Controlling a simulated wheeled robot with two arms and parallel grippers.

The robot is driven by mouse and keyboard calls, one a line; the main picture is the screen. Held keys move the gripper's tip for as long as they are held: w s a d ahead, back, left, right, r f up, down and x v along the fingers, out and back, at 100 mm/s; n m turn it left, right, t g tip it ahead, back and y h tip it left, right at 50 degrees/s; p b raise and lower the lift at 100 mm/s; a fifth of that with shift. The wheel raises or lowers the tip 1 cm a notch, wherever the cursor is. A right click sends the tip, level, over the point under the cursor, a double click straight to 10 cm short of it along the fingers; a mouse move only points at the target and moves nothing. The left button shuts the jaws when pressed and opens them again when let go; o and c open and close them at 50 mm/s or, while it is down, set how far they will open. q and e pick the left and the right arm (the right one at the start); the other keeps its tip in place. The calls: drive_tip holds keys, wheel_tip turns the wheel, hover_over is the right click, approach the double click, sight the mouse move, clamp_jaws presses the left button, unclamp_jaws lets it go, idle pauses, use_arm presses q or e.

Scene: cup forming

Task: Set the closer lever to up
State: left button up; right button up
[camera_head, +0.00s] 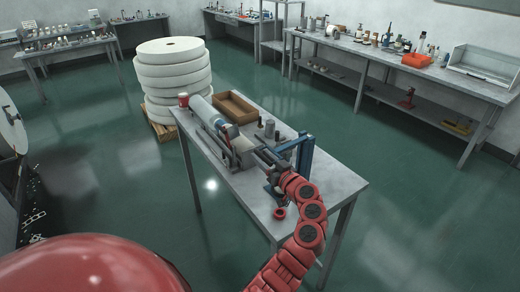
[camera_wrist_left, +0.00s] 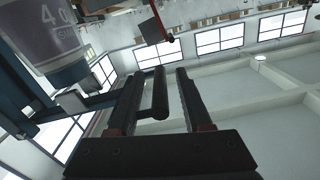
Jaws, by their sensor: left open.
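A forming machine (camera_head: 215,122) with a grey cylinder stands on the metal table (camera_head: 325,180). A blue upright frame (camera_head: 304,158) rises beside it. My left gripper (camera_head: 262,151) reaches in at the machine, close to this frame. In the left wrist view my left gripper (camera_wrist_left: 155,78) is open, with its two dark fingers apart. A short dark bar (camera_wrist_left: 159,95) shows between the fingers and looks like the closer lever's handle; I cannot tell whether they touch. Its up or down position is unclear. My right gripper is not in view.
A brown open box (camera_head: 234,107) and a red-and-white cup (camera_head: 183,100) stand at the table's far end. A red ring (camera_head: 279,213) lies near the front edge.

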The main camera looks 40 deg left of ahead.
use_arm(q)
drive_tip(key=shift+x, duration=0.85)
clamp_jaws()
idle(0.8)
